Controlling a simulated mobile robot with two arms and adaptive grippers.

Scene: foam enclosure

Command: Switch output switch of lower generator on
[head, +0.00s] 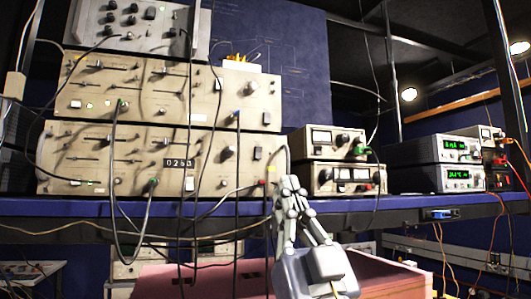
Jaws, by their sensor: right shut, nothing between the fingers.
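The lower generator (110,160) is the wide beige unit with a small digit display (178,163), at the bottom of the stack on the blue shelf. My right gripper (291,183) is shut and empty, pointing up at the shelf edge by the generator's lower right corner. Its tips overlap that corner in the picture; I cannot tell whether they touch. My left gripper is out of view.
The upper generator (130,90) sits directly on the lower one. Black and grey cables hang across both fronts and over the blue shelf edge (400,205). Smaller instruments (345,178) stand to the right.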

